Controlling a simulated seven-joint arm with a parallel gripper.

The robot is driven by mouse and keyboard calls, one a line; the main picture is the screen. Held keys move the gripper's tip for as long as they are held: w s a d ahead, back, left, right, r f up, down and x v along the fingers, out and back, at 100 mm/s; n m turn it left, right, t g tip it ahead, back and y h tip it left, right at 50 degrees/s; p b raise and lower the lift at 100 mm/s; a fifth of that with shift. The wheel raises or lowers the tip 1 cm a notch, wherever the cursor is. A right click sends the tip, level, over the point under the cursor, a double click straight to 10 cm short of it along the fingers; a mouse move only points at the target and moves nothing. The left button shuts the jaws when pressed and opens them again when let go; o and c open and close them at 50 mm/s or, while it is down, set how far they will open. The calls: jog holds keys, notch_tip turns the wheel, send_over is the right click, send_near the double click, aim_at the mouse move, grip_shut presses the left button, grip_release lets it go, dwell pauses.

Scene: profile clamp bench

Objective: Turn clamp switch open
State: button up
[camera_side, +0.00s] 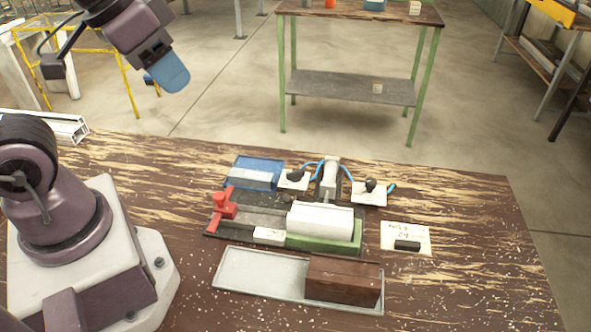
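Two small white plates with black knobs sit at the back of the clamp fixture, a left knob switch (294,177) and a right knob switch (369,188). I cannot tell which is the clamp switch or how either knob is set. Between them stands a pale clamp cylinder (330,177) with blue hoses. In front of it a white profile block (320,218) rests on a green base (322,245); I cannot tell whether the clamp presses on it. My gripper (172,78) is high at upper left, far from the switches. Its blue fingers overlap, so its opening is unclear.
A red stop (223,207) stands left on the dark fixture plate. A blue tray (254,173) lies behind it. In front, a metal tray (250,275) holds a brown block (343,281). A labelled card (405,231) with a black piece lies right. The table's right side is clear.

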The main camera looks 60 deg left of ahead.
jog(key=w+f+g, duration=0.4)
jog(key=w+f, duration=0.3)
jog(key=w, duration=0.2)
jog(key=m+g, duration=0.1)
jog(key=m, duration=0.2)
send_near(295, 171)
notch_tip(295, 171, down, 9)
jog(key=shift+f, duration=0.1)
grip_shut()
